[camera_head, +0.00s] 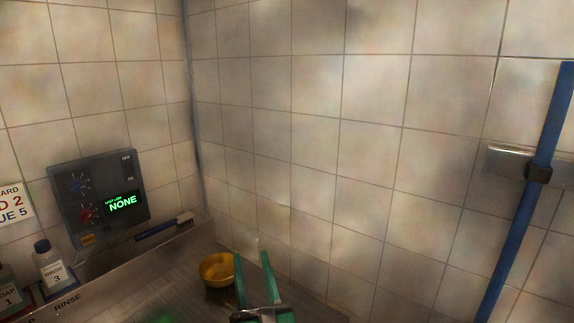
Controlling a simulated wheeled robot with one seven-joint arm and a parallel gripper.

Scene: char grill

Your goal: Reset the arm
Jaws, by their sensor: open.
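My gripper (254,270) shows at the bottom middle of the head view. Its two green fingers point up and away, set apart, with nothing seen between them. It is over the metal counter (190,290). A small yellow bowl (216,269) sits on the counter just left of the left finger. I cannot tell whether the finger touches it. The rest of my arm is mostly below the frame.
Tiled walls meet in a corner behind the counter. A grey control box (100,200) reading "NONE" hangs left. A brush (165,228) lies below it. A blue pole (530,190) is in a wall bracket at right.

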